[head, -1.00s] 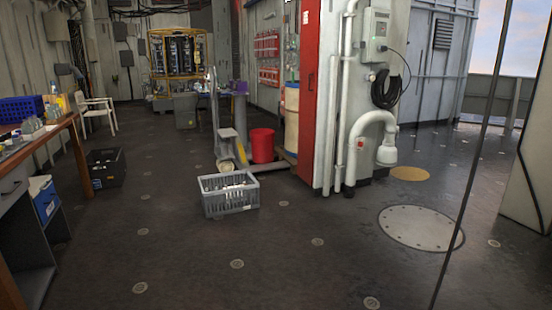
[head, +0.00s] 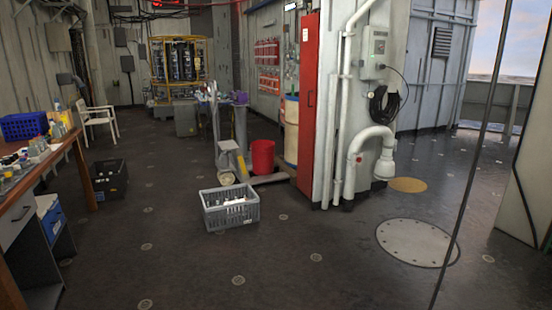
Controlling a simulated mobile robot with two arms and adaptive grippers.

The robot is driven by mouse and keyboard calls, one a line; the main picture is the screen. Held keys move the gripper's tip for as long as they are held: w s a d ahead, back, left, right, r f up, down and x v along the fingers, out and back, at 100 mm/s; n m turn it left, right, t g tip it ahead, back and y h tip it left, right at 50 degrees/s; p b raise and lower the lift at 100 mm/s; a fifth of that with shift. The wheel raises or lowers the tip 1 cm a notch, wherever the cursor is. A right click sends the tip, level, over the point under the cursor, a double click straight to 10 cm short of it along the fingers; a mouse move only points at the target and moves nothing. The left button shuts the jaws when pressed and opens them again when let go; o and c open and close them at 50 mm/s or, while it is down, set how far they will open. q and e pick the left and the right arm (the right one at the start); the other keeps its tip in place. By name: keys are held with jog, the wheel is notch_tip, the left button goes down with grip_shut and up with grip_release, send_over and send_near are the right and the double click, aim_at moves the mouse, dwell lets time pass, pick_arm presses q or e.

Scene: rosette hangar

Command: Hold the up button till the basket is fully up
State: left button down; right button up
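A grey plastic basket (head: 230,209) with slotted sides stands upright on the floor near the middle of the head view. Several pale items lie in it, too small to identify. A grey-green control box (head: 375,47) is fixed to the white wall right of the red cabinet. Its small buttons cannot be told apart, and I cannot tell whether one is an up button. Neither of my grippers shows in the view.
A pallet-jack-like cart (head: 229,160) and a red bucket (head: 262,157) stand behind the basket. A cluttered workbench (head: 68,146) and a black crate (head: 109,180) are at left. A thin dark cable (head: 474,155) crosses the right side. The front floor is largely clear.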

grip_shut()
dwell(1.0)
